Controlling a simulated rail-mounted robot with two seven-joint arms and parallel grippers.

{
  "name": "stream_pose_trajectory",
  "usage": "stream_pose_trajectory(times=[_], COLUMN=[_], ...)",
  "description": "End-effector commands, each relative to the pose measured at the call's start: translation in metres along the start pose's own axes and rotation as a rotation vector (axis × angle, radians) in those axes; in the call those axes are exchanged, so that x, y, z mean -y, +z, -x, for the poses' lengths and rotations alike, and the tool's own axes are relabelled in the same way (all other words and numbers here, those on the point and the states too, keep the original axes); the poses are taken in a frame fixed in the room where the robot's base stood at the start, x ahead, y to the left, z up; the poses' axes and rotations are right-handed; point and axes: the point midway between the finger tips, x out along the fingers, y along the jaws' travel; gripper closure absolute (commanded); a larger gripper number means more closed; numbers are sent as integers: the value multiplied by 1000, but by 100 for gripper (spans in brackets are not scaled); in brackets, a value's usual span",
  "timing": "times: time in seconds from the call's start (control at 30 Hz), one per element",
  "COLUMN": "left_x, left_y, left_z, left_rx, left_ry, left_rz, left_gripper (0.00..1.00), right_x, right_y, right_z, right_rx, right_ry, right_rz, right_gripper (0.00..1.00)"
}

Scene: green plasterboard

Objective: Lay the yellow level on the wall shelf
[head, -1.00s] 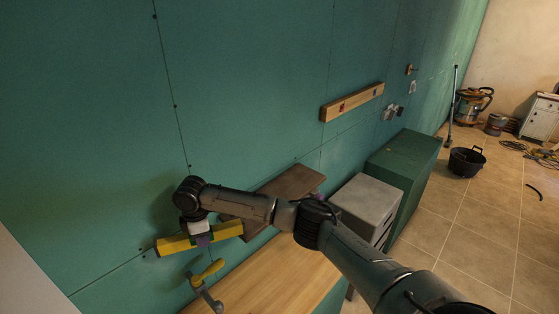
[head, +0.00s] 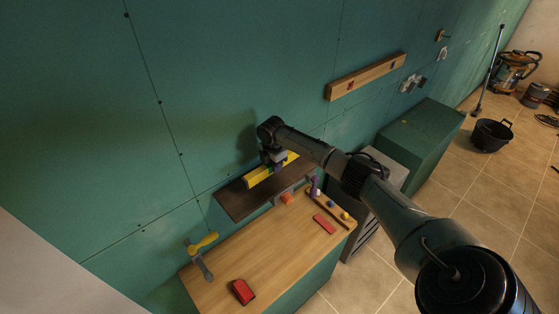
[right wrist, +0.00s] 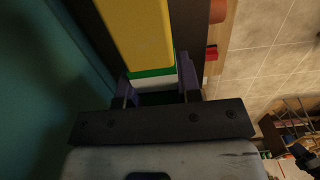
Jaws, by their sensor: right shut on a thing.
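The yellow level (head: 258,176) is in my right gripper (head: 277,164), over the dark brown wall shelf (head: 236,205). It lies lengthwise along the shelf, near the green wall. Whether it touches the shelf board I cannot tell. In the right wrist view the level (right wrist: 137,35) runs away from the purple fingers (right wrist: 155,88), which are shut on its white and green end. The dark shelf (right wrist: 187,25) shows beneath it there. The arm hides part of the level and the shelf's right end in the head view. My left gripper is not in view.
Below the shelf stands a wooden-topped bench (head: 245,262) with a red block (head: 243,291), a yellow-and-grey tool (head: 201,254) and several small items. A wooden rail (head: 366,77) is on the wall to the right. A green cabinet (head: 421,138) stands beyond.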

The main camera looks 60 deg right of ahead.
Motion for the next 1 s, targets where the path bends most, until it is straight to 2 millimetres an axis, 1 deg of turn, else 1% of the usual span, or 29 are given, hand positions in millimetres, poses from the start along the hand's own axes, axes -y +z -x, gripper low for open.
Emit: stream_pose_trajectory(times=[0.37,0.57,0.6,1.0], left_x=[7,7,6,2], left_y=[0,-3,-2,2], left_z=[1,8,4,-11], left_rx=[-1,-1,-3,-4], left_ry=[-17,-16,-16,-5], left_rz=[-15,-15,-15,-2], left_gripper=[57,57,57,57], right_x=[0,0,0,0], right_y=[0,2,2,1], right_z=[1,3,-3,-33], right_rx=[0,3,3,3], right_ry=[1,0,0,1], right_rz=[0,0,0,-1], right_gripper=[98,98,98,98])
